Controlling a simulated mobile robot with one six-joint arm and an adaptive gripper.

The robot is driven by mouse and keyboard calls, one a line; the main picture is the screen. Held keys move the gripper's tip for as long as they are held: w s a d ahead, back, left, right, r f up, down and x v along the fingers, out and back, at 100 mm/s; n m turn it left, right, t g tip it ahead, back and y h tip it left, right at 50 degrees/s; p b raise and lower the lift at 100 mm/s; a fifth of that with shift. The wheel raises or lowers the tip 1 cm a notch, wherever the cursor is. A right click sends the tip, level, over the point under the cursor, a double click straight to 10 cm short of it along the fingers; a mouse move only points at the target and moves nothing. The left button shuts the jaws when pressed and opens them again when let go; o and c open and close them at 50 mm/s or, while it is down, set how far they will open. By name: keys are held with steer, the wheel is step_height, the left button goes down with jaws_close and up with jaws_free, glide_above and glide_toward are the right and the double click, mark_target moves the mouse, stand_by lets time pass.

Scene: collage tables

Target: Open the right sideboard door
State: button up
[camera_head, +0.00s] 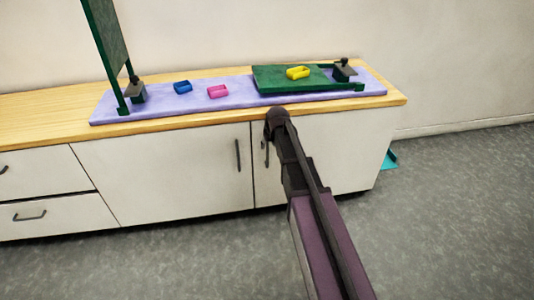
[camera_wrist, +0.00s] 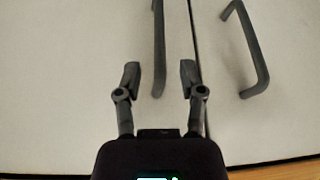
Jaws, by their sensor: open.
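The right sideboard door (camera_head: 340,150) is white and shut, flush with its neighbour in the head view. Its dark bar handle (camera_head: 265,153) is near its left edge, partly hidden by my arm. The wrist view is upside down, with the worktop edge at the bottom. There the same handle (camera_wrist: 158,45) stands left of the door gap. My gripper (camera_wrist: 160,74) is open and empty, its two fingers on either side of that handle in the picture. I cannot tell whether they touch it. In the head view my arm hides the fingers.
The left door (camera_head: 165,170) has its own handle (camera_head: 238,155) close by, also in the wrist view (camera_wrist: 247,50). Drawers (camera_head: 55,213) are further left. A lilac mat (camera_head: 150,110) holds green boards and small coloured blocks. The grey floor is clear in front.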

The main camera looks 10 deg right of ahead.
mark_target(268, 147)
steer(key=shift+b+x, duration=1.4)
steer(key=shift+x, duration=0.4)
jaws_close()
